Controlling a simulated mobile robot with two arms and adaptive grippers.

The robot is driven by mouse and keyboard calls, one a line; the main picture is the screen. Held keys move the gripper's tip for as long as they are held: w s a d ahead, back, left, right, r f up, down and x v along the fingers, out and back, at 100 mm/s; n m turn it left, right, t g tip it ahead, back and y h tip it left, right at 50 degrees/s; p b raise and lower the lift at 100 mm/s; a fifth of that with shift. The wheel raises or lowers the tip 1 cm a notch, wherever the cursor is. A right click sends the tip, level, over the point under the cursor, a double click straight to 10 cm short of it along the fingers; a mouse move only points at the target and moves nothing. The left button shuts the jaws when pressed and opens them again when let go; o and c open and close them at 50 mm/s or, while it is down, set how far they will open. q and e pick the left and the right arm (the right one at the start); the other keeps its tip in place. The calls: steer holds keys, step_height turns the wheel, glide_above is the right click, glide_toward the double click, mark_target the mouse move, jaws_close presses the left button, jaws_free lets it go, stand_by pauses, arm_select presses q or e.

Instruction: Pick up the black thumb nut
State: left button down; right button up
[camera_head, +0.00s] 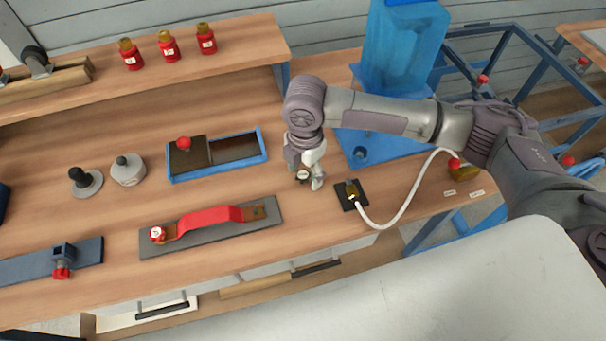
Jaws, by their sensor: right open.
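My right gripper (310,179) points down over the wooden bench, just right of the blue-framed tray. It is open, with its fingertips close to the bench top. A small dark round piece with a pale rim (302,176) shows at the left fingertip. It may be the black thumb nut, but it is too small and too covered to be sure, and I cannot tell whether a finger touches it. A black knob (78,175) stands upright on a grey disc at the left, far from the gripper. My left gripper is not in view.
A blue-framed tray (262,143) and a grey plate with a red handle (210,217) lie left of the gripper. A dark pad (341,196) with a white cable (412,188) lies to its right. A blue machine (400,45) stands behind. Red jars (168,46) line the shelf.

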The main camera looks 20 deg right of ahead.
steer(key=c, duration=1)
steer(key=shift+r, duration=0.15)
